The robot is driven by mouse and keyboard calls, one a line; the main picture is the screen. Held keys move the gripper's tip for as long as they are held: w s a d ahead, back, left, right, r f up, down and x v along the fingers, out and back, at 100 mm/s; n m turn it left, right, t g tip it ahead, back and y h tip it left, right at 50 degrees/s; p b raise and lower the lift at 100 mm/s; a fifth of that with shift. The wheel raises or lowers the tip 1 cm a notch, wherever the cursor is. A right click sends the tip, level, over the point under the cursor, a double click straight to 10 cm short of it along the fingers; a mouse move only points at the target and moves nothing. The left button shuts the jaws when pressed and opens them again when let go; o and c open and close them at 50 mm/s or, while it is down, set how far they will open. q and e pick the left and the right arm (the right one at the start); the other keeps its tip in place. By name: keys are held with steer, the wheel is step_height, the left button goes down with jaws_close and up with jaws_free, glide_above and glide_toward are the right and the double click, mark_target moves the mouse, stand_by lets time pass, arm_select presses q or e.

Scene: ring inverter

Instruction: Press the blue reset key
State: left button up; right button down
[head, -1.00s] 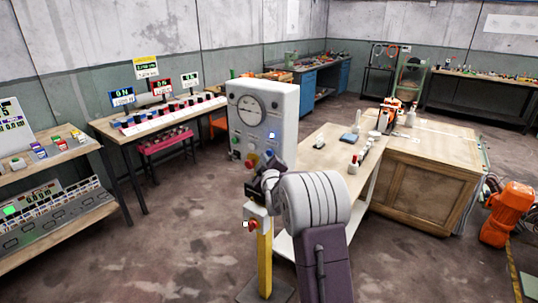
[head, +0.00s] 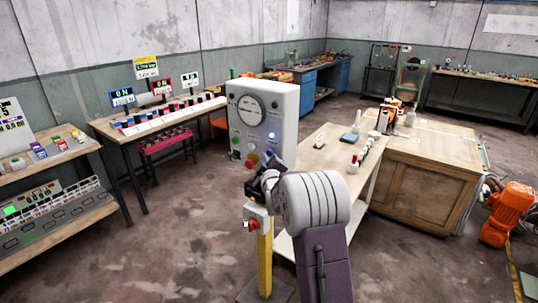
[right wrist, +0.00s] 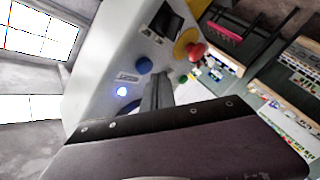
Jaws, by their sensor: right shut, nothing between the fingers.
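The blue key (right wrist: 144,65) is a round blue button on the face of the pale control box (head: 284,100). In the right wrist view it lies just to the left of my fingertips. A small blue lamp (right wrist: 122,91) glows near it, beside a small label. My right gripper (right wrist: 159,82) is shut and empty, its fingers close to the panel. I cannot tell whether they touch it. In the head view my right wrist (head: 263,186) is in front of the box's lower part, and the fingertips are hard to make out. My left gripper is not in view.
A red mushroom button on a yellow base (right wrist: 196,51) and a green button (right wrist: 183,79) are close to my fingers. A yellow post (head: 265,262) stands below the box. A wooden workbench (head: 425,150) is to the right; open floor lies to the left.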

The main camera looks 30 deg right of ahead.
stand_by(0.7)
steer(key=shift+w+d, duration=0.15)
steer(key=shift+d, duration=0.25)
steer(key=shift+w+d, duration=0.2)
steer(key=shift+d, duration=0.25)
stand_by(0.5)
stand_by(0.4)
steer(key=shift+s+a+b, duration=0.35)
steer(key=shift+a+b, duration=0.35)
steer(key=shift+a, duration=0.15)
steer(key=a, duration=0.1)
steer(key=s+a+b, duration=0.1)
steer(key=a, duration=0.1)
steer(key=s+a, duration=0.1)
steer(key=shift+a, duration=0.3)
